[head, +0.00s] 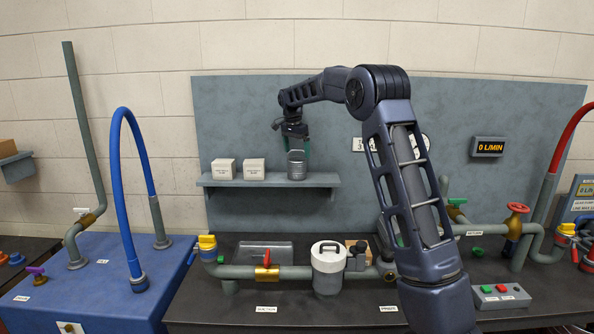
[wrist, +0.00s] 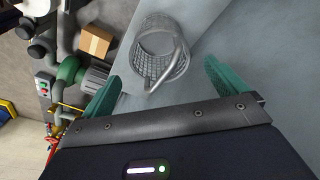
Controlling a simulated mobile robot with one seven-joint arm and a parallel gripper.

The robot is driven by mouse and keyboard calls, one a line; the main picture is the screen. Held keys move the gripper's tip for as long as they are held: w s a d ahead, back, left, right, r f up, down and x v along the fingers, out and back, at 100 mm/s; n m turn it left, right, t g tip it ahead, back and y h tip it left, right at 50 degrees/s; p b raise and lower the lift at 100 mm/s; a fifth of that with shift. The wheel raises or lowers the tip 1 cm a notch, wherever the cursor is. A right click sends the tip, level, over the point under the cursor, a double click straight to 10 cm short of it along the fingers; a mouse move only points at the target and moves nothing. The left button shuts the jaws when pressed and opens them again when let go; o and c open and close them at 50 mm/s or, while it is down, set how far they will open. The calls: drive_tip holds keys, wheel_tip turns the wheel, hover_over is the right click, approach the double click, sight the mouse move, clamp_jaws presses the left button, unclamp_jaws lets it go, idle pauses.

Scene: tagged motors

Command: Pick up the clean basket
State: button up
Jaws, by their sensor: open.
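The clean basket (head: 297,170) is a grey mesh cylinder with a bail handle, upright on the wall shelf near its right end. In the wrist view the basket (wrist: 157,48) shows from above at the upper middle, its handle towards me. My gripper (head: 294,147) is above the basket in the head view, pointing down. In the wrist view its two green fingers (wrist: 160,92) are open, one to either side of the basket's near side, with nothing between them that I can see held. Whether a finger touches the basket, I cannot tell.
Two white boxes (head: 223,168) (head: 254,169) stand on the shelf (head: 322,180) left of the basket. Below are pipes with a red valve handle (head: 267,256) and a white-lidded canister (head: 328,266). The shelf is clear right of the basket.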

sight(297, 164)
drive_tip(key=shift+w+d+f, duration=0.1)
drive_tip(key=shift+w+f, duration=0.05)
drive_tip(key=shift+f, duration=2.7)
drive_tip(key=c, duration=1.1)
drive_tip(key=shift+c, duration=0.2)
